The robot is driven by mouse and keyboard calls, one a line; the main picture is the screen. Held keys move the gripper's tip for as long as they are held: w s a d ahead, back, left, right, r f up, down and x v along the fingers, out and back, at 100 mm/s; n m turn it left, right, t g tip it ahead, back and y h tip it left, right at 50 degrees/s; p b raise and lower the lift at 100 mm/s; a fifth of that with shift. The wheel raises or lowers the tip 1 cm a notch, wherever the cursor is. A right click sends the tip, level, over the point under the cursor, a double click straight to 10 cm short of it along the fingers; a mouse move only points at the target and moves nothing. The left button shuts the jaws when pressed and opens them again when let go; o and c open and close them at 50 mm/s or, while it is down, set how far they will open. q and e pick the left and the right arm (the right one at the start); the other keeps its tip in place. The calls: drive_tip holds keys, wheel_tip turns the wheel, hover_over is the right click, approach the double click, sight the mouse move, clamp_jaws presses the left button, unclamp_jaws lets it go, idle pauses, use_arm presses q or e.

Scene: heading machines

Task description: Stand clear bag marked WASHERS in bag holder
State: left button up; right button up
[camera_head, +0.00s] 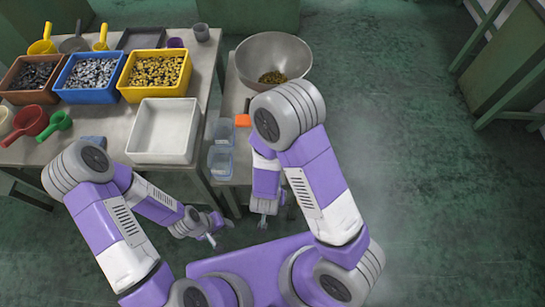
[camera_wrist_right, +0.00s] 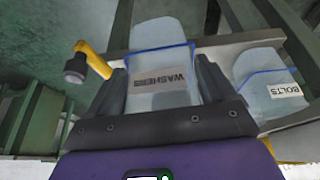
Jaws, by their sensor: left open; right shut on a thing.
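The clear bag marked WASHERS (camera_wrist_right: 172,68), with a blue top edge, is between the fingers of my right gripper (camera_wrist_right: 162,85) in the right wrist view. My right gripper is shut on it; the bag looks roughly upright. A pale, round-topped upright piece (camera_wrist_right: 160,31), perhaps part of the bag holder, shows behind it. I cannot tell whether the bag touches it. In the head view my right gripper (camera_head: 264,215) is small and the bag cannot be made out. My left gripper (camera_head: 208,232) is open and empty in front of the table.
A clear bag marked BOLTS (camera_wrist_right: 275,93) stands to the right in the right wrist view. In the head view, clear blue-edged containers (camera_head: 220,160) sit beside an empty white tray (camera_head: 164,130). A metal bowl (camera_head: 273,62) stands behind. Open floor lies to the right.

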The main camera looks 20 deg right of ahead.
drive_tip(key=w+b, duration=0.1)
drive_tip(key=b, duration=0.2)
drive_tip(key=shift+w+d+f+b, duration=0.15)
drive_tip(key=shift+w+f+b, duration=0.15)
drive_tip(key=shift+w+b, duration=0.1)
drive_tip(key=w+d, duration=0.1)
drive_tip(key=w, duration=0.3)
drive_tip(key=w+d, duration=0.2)
drive_tip(key=w, duration=0.3)
drive_tip(key=w+d+f+p, duration=0.1)
drive_tip(key=w+d, duration=0.1)
drive_tip(key=w, duration=0.3)
use_arm(q)
wheel_tip(320, 180, down, 4)
drive_tip(key=shift+r, duration=0.25)
use_arm(e)
drive_tip(key=shift+w, duration=0.1)
drive_tip(key=o, duration=0.9)
drive_tip(key=shift+f, duration=0.1)
drive_tip(key=shift+c, duration=0.2)
